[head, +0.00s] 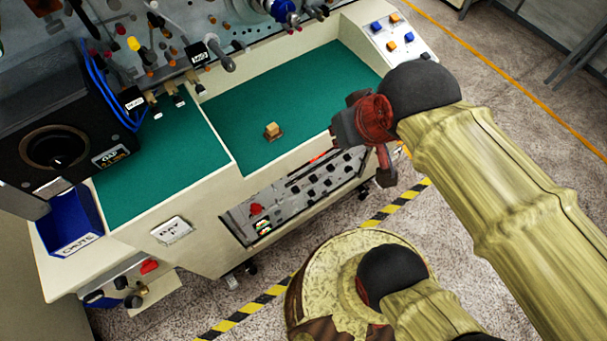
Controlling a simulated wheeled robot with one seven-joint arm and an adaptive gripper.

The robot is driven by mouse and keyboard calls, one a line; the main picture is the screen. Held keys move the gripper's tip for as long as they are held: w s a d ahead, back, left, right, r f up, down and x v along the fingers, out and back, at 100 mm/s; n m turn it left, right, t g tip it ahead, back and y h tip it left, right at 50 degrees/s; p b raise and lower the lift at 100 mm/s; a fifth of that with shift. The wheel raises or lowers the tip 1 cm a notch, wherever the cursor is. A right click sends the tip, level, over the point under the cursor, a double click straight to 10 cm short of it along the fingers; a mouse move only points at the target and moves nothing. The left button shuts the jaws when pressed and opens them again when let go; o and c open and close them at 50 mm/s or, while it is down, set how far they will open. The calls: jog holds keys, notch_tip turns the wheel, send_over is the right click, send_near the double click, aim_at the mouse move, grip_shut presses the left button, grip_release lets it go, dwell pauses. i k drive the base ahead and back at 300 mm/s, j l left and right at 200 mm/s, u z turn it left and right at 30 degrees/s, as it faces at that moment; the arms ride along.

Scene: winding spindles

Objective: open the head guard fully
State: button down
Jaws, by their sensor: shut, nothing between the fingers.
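I cannot pick out the head guard for certain in the head view; no hinged cover shows clearly. The winding machine (205,195) is a cream bench with green mat panels. A sloping grey face with spindles and knobs (225,62) runs along its back and is cut off by the top edge. My gripper (347,128), dark grey and red, is at the end of my arm, in front of the bench's right end. It is shut and empty. It appears apart from the machine, though it overlaps the bench edge in the picture.
A small tan block (272,131) lies on the green mat (310,95). A black dial box (55,140) and a blue chute bin (72,220) stand at the left. A button panel (393,38) is at the right end. Floor (500,85) on the right is clear.

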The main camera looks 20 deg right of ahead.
aim_at(94, 30)
jog(key=u, duration=1.35)
